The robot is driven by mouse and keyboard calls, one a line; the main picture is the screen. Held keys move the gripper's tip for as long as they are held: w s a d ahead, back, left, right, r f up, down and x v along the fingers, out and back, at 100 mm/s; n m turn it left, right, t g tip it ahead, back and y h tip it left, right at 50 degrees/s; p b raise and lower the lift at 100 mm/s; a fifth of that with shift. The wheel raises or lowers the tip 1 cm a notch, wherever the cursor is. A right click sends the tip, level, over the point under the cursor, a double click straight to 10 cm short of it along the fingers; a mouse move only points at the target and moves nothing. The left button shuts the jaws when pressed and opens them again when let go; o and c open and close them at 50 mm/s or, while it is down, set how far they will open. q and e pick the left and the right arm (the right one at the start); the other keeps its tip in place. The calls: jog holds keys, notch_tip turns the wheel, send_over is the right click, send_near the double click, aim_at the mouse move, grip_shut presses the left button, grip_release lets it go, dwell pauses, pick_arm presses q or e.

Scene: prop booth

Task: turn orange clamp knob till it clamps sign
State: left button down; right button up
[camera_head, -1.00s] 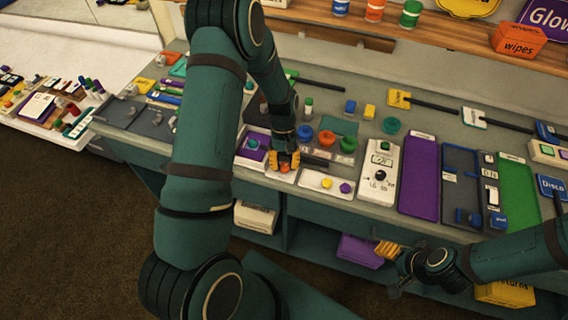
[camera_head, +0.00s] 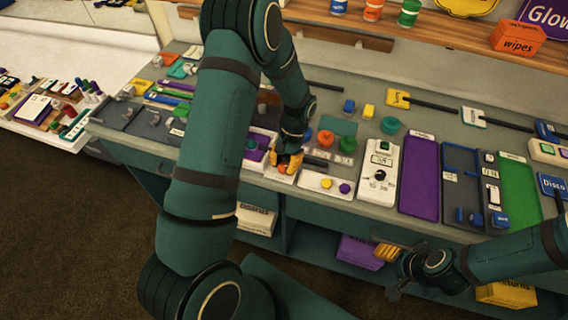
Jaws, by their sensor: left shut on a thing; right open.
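The orange clamp knob (camera_head: 283,169) shows as a small orange patch at the front edge of the bench, on a small pale base. My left gripper (camera_head: 287,164), with yellow-orange fingers, points down over it and is shut on it; the fingers hide most of the knob. A dark bar (camera_head: 318,162) runs to the right from beside the gripper; I cannot tell whether it belongs to the sign or is clamped. My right gripper (camera_head: 387,252) is open and empty, low in front of the bench at the right.
Right of the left gripper is a white panel with yellow and purple knobs (camera_head: 326,184), then a white meter box (camera_head: 379,172) and a purple tray (camera_head: 419,178). Orange and green round pieces (camera_head: 326,137) stand just behind. A purple box (camera_head: 357,250) sits on the shelf below.

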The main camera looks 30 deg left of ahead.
pick_arm(q)
jog(key=shift+f, duration=0.1)
dwell(0.3)
jog(key=c, duration=0.9)
grip_release()
jog(key=shift+o, duration=0.2)
jog(key=v, duration=1.2)
